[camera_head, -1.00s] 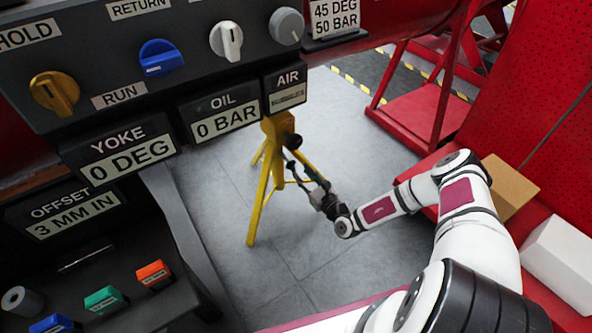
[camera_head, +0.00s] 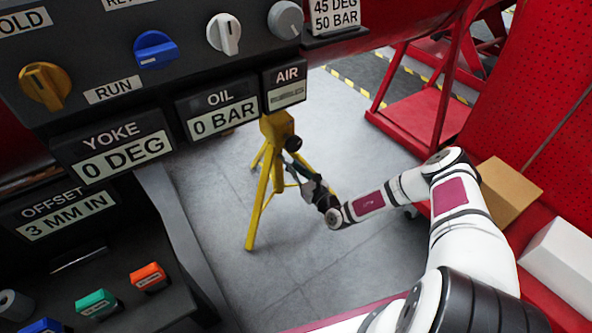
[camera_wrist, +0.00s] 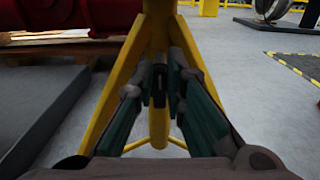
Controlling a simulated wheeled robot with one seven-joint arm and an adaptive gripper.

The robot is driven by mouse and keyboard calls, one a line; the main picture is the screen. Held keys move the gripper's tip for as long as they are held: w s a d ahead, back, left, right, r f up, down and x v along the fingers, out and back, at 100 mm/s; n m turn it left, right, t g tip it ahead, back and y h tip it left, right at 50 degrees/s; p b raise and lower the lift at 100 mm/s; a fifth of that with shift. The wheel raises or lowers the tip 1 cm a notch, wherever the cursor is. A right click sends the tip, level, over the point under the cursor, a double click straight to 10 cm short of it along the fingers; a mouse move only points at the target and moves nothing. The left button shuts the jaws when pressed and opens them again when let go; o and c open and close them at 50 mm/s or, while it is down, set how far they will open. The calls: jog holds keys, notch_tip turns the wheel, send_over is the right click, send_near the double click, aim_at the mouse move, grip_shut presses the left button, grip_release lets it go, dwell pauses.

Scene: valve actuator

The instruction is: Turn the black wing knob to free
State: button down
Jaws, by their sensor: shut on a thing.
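The black wing knob (camera_head: 293,143) is on the front of the yellow tripod stand (camera_head: 279,126). In the wrist view the dark upright knob (camera_wrist: 158,88) shows between my fingertips, in front of the yellow post. My gripper (camera_head: 296,162) reaches up to the knob from the lower right, and its fingers are closed in on it. The same gripper fills the wrist view (camera_wrist: 159,80), with a green-padded finger on each side. The fingers partly hide the knob, and I cannot read its angle or any marking.
A panel (camera_head: 180,75) with gold, blue, white and grey knobs and gauge signs stands close on the left. A red frame (camera_head: 430,100) stands behind at right. A brown box (camera_head: 508,190) and a white box (camera_head: 562,262) lie at right. Grey floor around the tripod is clear.

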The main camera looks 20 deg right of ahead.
jog(key=shift+s+a+n+p, duration=0.1)
jog(key=shift+n+p, duration=0.3)
jog(key=shift+p, duration=0.15)
jog(key=shift+s+a+f+n+p, duration=0.1)
jog(key=shift+a+f+n+p, duration=0.15)
jog(key=shift+n+p, duration=1.5)
jog(key=shift+s+a+f+n+p, duration=0.1)
jog(key=shift+a+f+n+p, duration=0.1)
jog(key=shift+n+p, duration=1.45)
jog(key=shift+s+a+f+n+p, duration=0.2)
jog(key=shift+n+p, duration=0.85)
jog(key=shift+n, duration=1.35)
jog(key=shift+w, duration=0.15)
jog(key=c, duration=1.6)
grip_release()
jog(key=shift+c, duration=0.2)
